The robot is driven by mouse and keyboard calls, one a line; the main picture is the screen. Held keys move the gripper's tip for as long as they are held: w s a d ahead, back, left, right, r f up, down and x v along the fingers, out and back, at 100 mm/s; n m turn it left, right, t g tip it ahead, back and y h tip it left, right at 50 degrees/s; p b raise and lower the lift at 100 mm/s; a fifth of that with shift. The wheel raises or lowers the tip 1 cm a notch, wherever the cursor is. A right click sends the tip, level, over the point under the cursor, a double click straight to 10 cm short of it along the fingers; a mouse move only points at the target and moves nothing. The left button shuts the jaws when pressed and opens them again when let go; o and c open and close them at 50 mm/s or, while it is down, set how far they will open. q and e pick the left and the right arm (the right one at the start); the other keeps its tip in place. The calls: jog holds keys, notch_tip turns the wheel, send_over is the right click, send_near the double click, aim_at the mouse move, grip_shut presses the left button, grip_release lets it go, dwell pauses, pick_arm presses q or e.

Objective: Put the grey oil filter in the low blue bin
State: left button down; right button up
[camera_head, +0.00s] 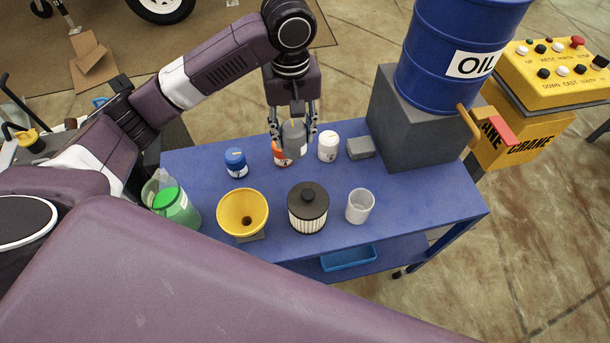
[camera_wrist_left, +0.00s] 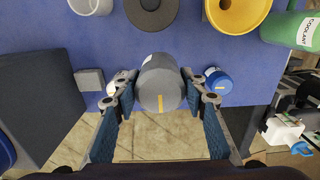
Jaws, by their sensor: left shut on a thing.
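My left gripper (camera_head: 293,130) is shut on the grey oil filter (camera_head: 292,138), a grey cylinder with a small yellow mark. In the left wrist view the filter (camera_wrist_left: 160,84) sits between the two fingers of the left gripper (camera_wrist_left: 160,90). It is over the back part of the blue table, in front of an orange-labelled container. The low blue bin (camera_head: 348,258) is on the lower shelf under the table's front edge, partly hidden by the tabletop. My right gripper is not in view.
On the blue table (camera_head: 400,209) stand a blue jar (camera_head: 236,163), white jar (camera_head: 328,147), yellow funnel (camera_head: 243,212), black-topped filter (camera_head: 307,207), white cup (camera_head: 360,206) and green coolant bottle (camera_head: 177,207). A grey block with an oil drum (camera_head: 455,55) stands right. The table's right front is clear.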

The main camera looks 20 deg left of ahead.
aim_at(293, 147)
pick_arm(q)
notch_tip(293, 147, down, 5)
jog(key=shift+a+r, duration=0.1)
jog(key=shift+a, duration=0.05)
jog(key=shift+f+p, duration=0.6)
jog(key=shift+f, duration=4.8)
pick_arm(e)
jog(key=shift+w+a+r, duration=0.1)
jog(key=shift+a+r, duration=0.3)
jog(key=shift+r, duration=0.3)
pick_arm(q)
jog(key=shift+f, duration=0.1)
jog(key=c, duration=1.5)
grip_release()
jog(key=o, duration=0.3)
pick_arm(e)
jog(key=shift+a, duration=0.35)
